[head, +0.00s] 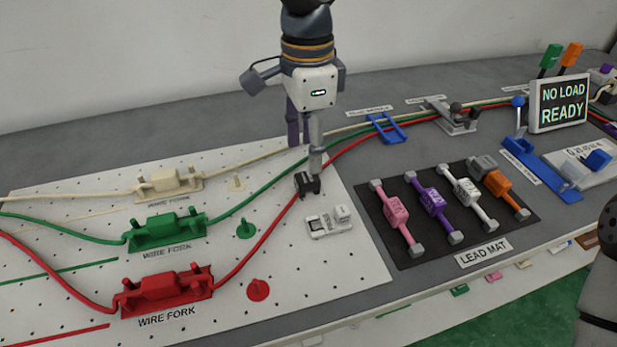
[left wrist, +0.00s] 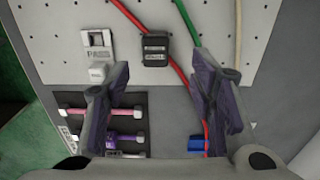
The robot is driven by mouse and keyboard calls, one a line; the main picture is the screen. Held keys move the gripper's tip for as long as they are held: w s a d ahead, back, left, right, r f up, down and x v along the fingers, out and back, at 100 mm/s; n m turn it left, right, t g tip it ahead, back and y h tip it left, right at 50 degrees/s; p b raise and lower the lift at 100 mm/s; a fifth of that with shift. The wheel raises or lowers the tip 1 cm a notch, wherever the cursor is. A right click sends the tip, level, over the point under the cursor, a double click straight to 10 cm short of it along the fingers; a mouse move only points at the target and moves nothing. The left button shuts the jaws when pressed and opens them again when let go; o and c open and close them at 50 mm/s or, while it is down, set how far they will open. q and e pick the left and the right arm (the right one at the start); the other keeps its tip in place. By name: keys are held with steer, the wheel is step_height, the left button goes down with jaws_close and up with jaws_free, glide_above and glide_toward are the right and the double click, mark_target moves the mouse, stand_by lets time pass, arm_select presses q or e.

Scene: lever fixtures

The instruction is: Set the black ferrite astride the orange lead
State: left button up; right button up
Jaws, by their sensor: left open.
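The black ferrite (head: 307,184) sits on the red wire at the right edge of the white pegboard. It also shows in the left wrist view (left wrist: 155,48), with the red wire passing under it. My left gripper (head: 305,158) points down above the ferrite. In the left wrist view its fingers (left wrist: 158,75) are wide apart with nothing between them, and the ferrite lies beyond the tips. The orange lead (head: 498,184) lies at the right end of the dark lead mat (head: 382,218), with grey ends. It is not seen in the wrist view. My right gripper is out of view.
Pink (head: 396,215), purple (head: 432,202) and white (head: 468,196) leads lie on the mat beside the orange one. A white PASS block (head: 328,224) stands near the ferrite. Wires run through a blue bracket (head: 386,128). A sign (head: 560,104) reads NO LOAD READY.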

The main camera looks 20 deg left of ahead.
mark_target(307, 177)
arm_select(q)
steer(key=f, duration=0.2)
steer(key=s+f, duration=0.1)
steer(key=f, duration=0.1)
steer(key=shift+f, duration=0.25)
steer(key=shift+w+f, duration=0.2)
steer(key=shift+f, duration=0.2)
jaws_close()
steer(key=shift+r, duration=0.15)
